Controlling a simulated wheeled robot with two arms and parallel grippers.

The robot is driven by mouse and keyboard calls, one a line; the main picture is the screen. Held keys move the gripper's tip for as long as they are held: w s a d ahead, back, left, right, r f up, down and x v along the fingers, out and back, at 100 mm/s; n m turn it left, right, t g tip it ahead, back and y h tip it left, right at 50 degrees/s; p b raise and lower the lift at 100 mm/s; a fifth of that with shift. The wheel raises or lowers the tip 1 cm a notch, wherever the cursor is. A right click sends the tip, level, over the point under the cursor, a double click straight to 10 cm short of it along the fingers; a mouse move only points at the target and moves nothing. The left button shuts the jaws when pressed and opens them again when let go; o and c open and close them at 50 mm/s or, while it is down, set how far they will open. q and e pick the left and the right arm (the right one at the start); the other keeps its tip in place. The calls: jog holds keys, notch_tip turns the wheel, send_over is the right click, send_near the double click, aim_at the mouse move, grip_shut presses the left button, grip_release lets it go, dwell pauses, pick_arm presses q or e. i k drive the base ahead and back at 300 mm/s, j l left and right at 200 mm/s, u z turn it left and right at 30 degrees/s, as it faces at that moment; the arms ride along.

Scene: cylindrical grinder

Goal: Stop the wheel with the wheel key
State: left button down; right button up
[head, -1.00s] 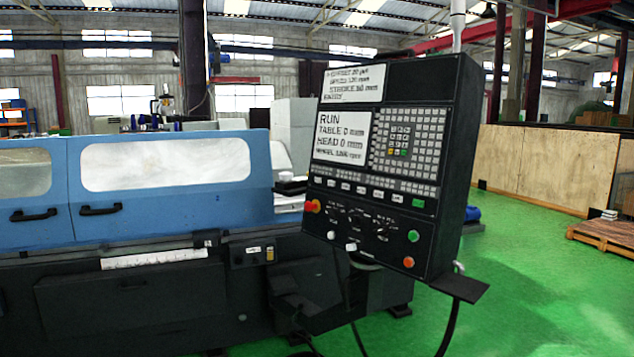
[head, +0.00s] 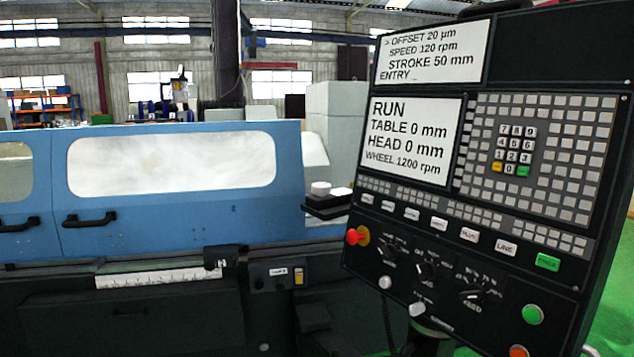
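The grinder's control panel (head: 490,205) fills the right of the head view, tilted. Its lower screen (head: 413,140) reads RUN, TABLE 0 mm, HEAD 0 mm, WHEEL 1200 rpm. Below the screens runs a row of small labelled white keys (head: 439,222), ending in a green key (head: 547,261) at the right. Most key labels are too small to read surely, so I cannot tell which is the wheel key. Neither of my grippers is in view.
A red emergency-stop knob (head: 355,236), selector dials (head: 475,292), a green button (head: 532,314) and an orange button (head: 518,351) sit under the key row. The blue grinder guard (head: 180,215) stands at the left. Green floor shows at the lower right.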

aim_at(369, 199)
jog(key=i+l+u, duration=0.15)
jog(key=i, duration=0.2)
jog(key=i+u, duration=0.15)
jog(key=i, duration=0.25)
jog(key=i+l+u, duration=0.15)
jog(key=i, duration=0.2)
